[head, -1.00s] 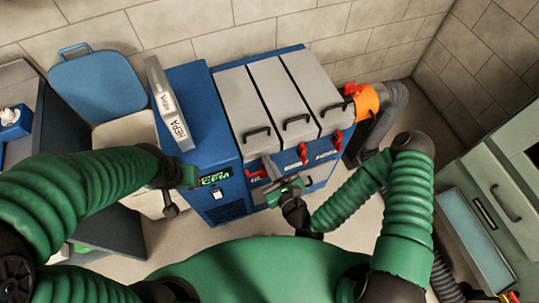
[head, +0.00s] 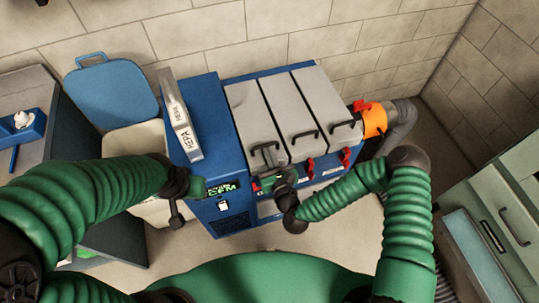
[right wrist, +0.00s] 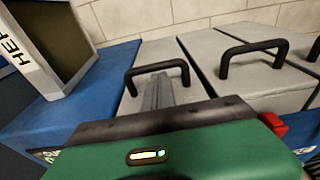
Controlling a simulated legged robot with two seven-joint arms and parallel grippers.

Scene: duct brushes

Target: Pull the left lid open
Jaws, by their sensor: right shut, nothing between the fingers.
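The left lid (head: 248,106) is the leftmost of three grey lids on the blue machine, and it lies closed. Its black handle (head: 266,146) is near the front edge; it also shows in the right wrist view (right wrist: 157,66). My right gripper (head: 267,158) is shut and empty, with its grey fingers right at this handle. In the right wrist view the fingers (right wrist: 158,88) point at the handle's middle, and I cannot tell whether they touch it or reach under it. My left gripper (head: 177,197) hangs left of the machine's front; its fingers are unclear.
A HEPA filter (head: 180,118) stands on the blue housing left of the lids. Red latches (head: 309,168) line the machine's front. An orange collar (head: 374,120) with a grey hose is at the right. A bin with a raised blue lid (head: 110,88) is at the left.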

